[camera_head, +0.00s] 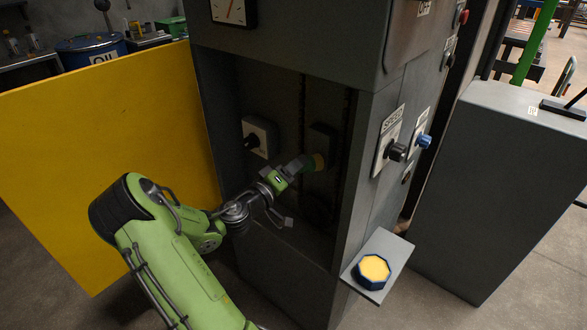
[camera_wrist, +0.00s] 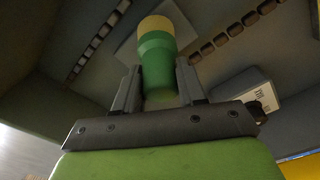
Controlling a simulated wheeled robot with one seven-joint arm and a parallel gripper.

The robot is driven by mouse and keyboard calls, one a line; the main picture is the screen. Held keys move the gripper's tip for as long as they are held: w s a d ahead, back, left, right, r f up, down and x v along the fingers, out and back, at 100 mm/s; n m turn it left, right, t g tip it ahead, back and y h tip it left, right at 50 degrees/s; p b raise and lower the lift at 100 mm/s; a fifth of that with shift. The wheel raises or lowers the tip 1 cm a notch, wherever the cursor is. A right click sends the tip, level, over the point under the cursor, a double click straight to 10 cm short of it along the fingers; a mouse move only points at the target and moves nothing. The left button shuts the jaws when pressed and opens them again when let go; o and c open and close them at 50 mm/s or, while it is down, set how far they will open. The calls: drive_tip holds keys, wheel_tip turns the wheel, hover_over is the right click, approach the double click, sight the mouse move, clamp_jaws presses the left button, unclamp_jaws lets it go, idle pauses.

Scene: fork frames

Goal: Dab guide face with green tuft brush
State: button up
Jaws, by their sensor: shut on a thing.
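My gripper (camera_head: 297,167) is inside the open cabinet of a grey machine, shut on the green tuft brush (camera_wrist: 158,67). In the wrist view the brush stands between both fingers, its green body leading to a yellow tuft pointing away from me. In the head view the brush (camera_head: 318,162) is small and partly in shadow. Its tuft end is at a dark block, probably the guide (camera_head: 322,138), on the cabinet's back wall. A flat grey plate (camera_wrist: 128,50) lies behind the tuft in the wrist view. I cannot tell whether the tuft touches it.
A black knob on a pale plate (camera_head: 260,137) is left of the guide. A blue dish with yellow contents (camera_head: 373,271) sits on a small shelf (camera_head: 396,262) at right. Knobs (camera_head: 397,152) project from the right side.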

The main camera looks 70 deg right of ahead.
drive_tip(key=shift+s+d, duration=0.15)
drive_tip(key=shift+d, duration=0.15)
drive_tip(key=shift+r, duration=0.15)
wheel_tip(320, 180, up, 4)
drive_tip(key=p, duration=0.3)
drive_tip(key=shift+a, duration=0.1)
drive_tip(key=shift+w+d, duration=0.35)
drive_tip(key=shift+w, duration=0.45)
wheel_tip(320, 180, down, 4)
drive_tip(key=b, duration=0.4)
drive_tip(key=shift+s+f, duration=0.1)
drive_tip(key=shift+f, duration=0.15)
drive_tip(key=r+p, duration=0.1)
drive_tip(key=w+r+p, duration=0.1)
drive_tip(key=r, duration=0.2)
drive_tip(key=shift+w+d+r+p, duration=0.15)
drive_tip(key=shift+w+d+p, duration=0.15)
drive_tip(key=shift+p, duration=0.1)
